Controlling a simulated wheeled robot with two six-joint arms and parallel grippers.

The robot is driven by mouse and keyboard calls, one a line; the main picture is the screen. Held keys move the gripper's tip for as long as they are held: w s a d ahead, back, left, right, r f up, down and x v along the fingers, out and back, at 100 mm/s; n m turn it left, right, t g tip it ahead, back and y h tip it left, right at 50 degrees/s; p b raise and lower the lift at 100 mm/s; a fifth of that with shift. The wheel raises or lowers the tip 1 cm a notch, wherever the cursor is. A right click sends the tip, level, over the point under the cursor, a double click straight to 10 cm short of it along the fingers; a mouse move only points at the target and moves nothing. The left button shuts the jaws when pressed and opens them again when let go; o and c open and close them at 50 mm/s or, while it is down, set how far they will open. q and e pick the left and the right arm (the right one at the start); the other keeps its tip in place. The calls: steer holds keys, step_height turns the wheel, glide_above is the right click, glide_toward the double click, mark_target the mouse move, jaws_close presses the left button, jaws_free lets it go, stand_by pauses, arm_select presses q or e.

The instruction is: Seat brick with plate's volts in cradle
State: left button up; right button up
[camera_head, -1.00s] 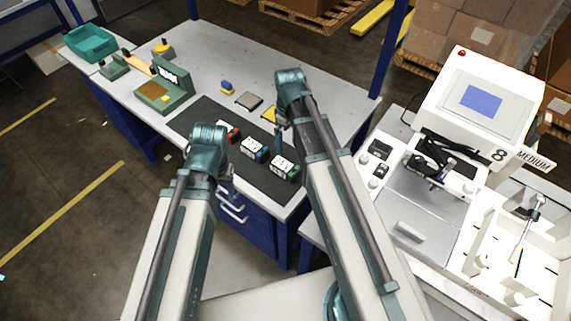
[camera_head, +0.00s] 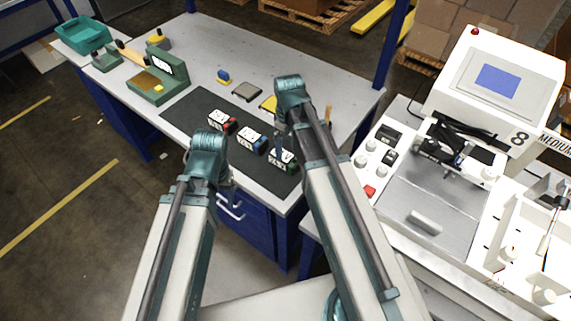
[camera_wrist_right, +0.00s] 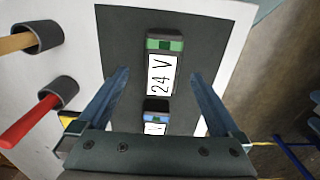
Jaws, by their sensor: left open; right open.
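Three bricks lie in a row on the dark mat: a red-ended brick (camera_head: 222,122), a blue-ended brick (camera_head: 251,139) and a green-ended brick (camera_head: 281,159). In the right wrist view the green-ended brick (camera_wrist_right: 164,68) reads "24 V"; the blue-ended brick (camera_wrist_right: 156,118) is partly hidden, its label unreadable. My right gripper (camera_wrist_right: 158,80) is open over the green-ended brick, which shows between its fingers; contact cannot be told. My left gripper (camera_head: 227,183) is open and empty near the table's front edge, mostly behind its arm. Which thing is the cradle or plate is unclear; a green stand (camera_head: 152,88) bears a white panel.
A white machine (camera_head: 480,95) with a blue screen stands right of the table.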

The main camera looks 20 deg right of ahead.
mark_target(285, 156)
steer(key=f+b, duration=0.5)
steer(key=shift+w+a+f, duration=0.15)
steer(key=shift+a, duration=0.25)
steer(key=shift+c, duration=0.3)
jaws_close()
